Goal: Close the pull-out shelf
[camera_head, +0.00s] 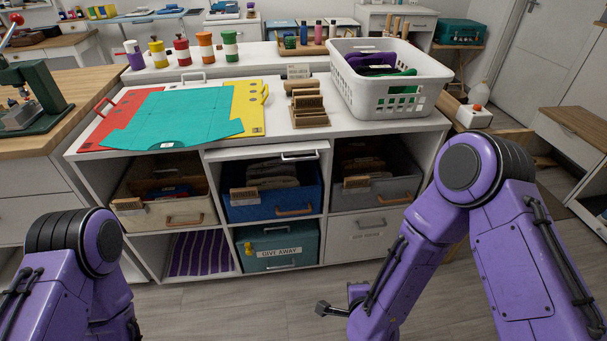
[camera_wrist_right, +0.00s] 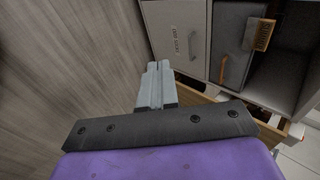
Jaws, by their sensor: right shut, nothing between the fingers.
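The pull-out shelf (camera_head: 244,154) is a thin white board under the countertop, above the middle cubby, in the head view. Its front edge appears to stick out a little past the cubby fronts, with a metal handle (camera_head: 300,156) at its right end. My right gripper (camera_head: 322,309) is low over the floor, in front of the unit's lower right side, well below and apart from the shelf. In the right wrist view its fingers (camera_wrist_right: 156,84) are shut and empty, pointing towards a light grey lower front (camera_wrist_right: 178,32). My left gripper is out of view; only the left arm shows.
The floor (camera_head: 235,310) in front is clear between my arms.

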